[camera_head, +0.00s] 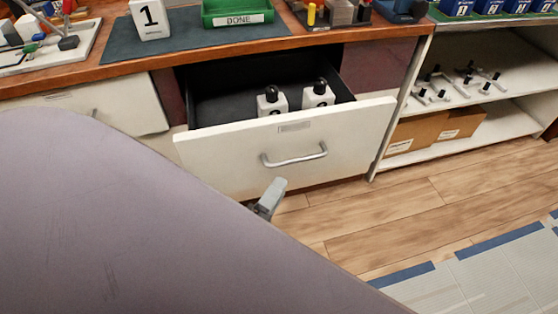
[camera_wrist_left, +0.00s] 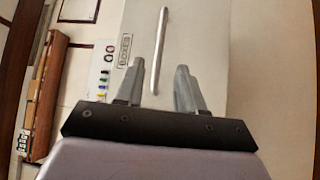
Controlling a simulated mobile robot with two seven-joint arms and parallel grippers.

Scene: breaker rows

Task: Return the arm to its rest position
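My left gripper (camera_head: 270,198) is in front of the open drawer, just below its handle in the head view, with most of it hidden behind my arm. In the left wrist view my left gripper (camera_wrist_left: 161,66) has its two fingers apart with nothing held between them. The drawer handle (camera_wrist_left: 158,50) shows beyond the fingertips there, and I see no contact. The pulled-out drawer (camera_head: 225,150) has a white front with a metal handle (camera_head: 295,158). My right gripper is in neither view.
Two white blocks with black knobs (camera_head: 271,101) stand in the drawer. The wooden counter (camera_head: 200,58) above bears a white block marked 1 (camera_head: 150,18) and a green DONE tray (camera_head: 237,12). A shelf unit (camera_head: 500,110) stands right. The floor (camera_head: 420,215) before it is clear.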

